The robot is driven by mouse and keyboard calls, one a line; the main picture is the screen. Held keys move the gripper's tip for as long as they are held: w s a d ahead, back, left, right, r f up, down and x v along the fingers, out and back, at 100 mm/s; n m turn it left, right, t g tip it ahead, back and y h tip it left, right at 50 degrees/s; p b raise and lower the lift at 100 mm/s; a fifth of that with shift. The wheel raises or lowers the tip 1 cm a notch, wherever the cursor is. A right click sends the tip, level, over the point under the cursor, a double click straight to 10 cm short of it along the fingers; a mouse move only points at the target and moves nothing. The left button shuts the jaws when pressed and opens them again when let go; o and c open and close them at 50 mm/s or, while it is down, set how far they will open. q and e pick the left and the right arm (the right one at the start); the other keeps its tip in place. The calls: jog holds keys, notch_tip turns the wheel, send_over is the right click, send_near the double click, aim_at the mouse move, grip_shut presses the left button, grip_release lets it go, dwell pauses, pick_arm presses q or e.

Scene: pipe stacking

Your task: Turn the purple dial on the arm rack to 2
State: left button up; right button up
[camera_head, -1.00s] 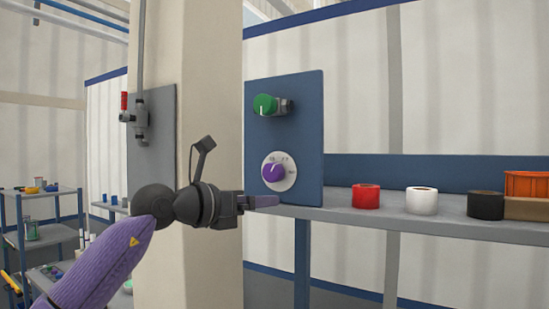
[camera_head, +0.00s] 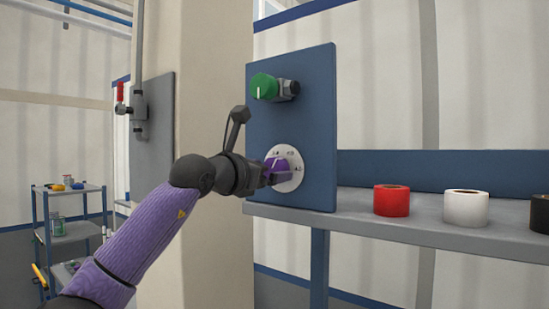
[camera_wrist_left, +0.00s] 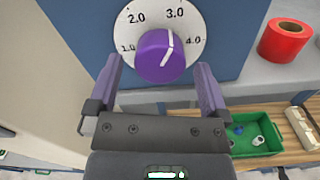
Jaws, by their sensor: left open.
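The purple dial (camera_head: 284,164) sits on a white round scale plate on the lower part of the blue panel (camera_head: 318,120). In the left wrist view the dial (camera_wrist_left: 158,60) shows a white mark pointing up close to 3.0. The plate (camera_wrist_left: 129,27) reads 1.0, 2.0, 3.0 and 4.0. My left gripper (camera_head: 266,172) is right in front of the dial and partly covers it. In the wrist view its open fingers (camera_wrist_left: 158,66) stand left and right of the dial, with gaps visible on both sides. My right gripper is not in view.
A green dial (camera_head: 264,87) sits higher on the same panel. A grey shelf (camera_head: 345,220) to the right holds red (camera_head: 391,201), white (camera_head: 466,208) and black (camera_head: 541,213) rolls. A beige pillar (camera_head: 208,85) stands left of the panel. A green bin (camera_wrist_left: 240,150) shows below.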

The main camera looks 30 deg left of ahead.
pick_arm(q)
jog(key=shift+w+d+r, duration=0.1)
jog(key=shift+w+r, duration=0.05)
jog(key=shift+w, duration=0.55)
jog(key=shift+w+f+p, duration=0.2)
jog(key=shift+w+p, duration=0.1)
jog(key=shift+w, duration=0.05)
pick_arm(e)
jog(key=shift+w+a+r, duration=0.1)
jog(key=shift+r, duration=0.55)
pick_arm(q)
jog(key=c, duration=1.2)
jog(key=shift+c, duration=0.2)
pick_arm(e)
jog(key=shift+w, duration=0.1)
